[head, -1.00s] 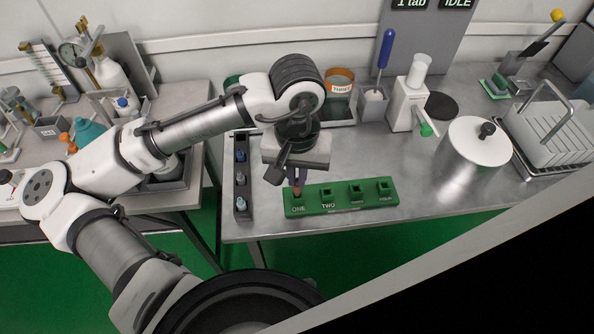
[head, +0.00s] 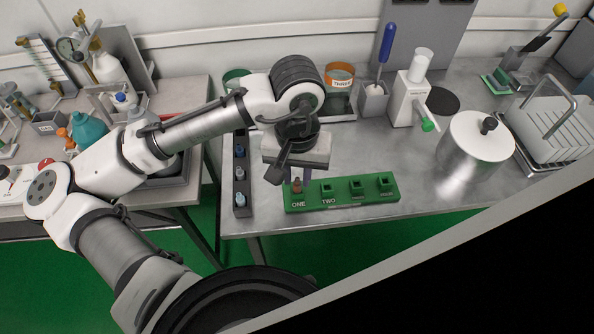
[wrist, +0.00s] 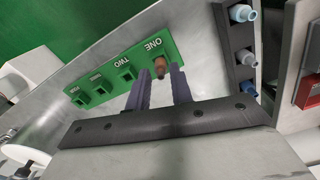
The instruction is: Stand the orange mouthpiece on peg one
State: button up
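The orange mouthpiece (head: 297,186), brownish orange, stands upright at the peg marked ONE, at the left end of the green peg block (head: 342,199). It also shows in the wrist view (wrist: 159,67), beside the word ONE on the block (wrist: 105,78). My gripper (head: 299,178) is just above and behind it in the head view. In the wrist view my gripper (wrist: 160,72) has its two fingers apart, with the mouthpiece at the gap between their tips and space beside it. The mouthpiece's base is too small to see clearly.
A dark rack (head: 240,211) with several blue and grey mouthpieces stands left of the block. The other pegs on the block look empty. Behind are an orange-rimmed THREE container (head: 340,77), a blue-handled brush (head: 387,45) and a white dispenser (head: 408,100). A metal pot (head: 476,150) stands right.

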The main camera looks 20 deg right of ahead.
jog(key=shift+o, duration=0.7)
notch_tip(320, 180, up, 14)
jog(key=p, duration=0.1)
jog(key=shift+f, duration=0.1)
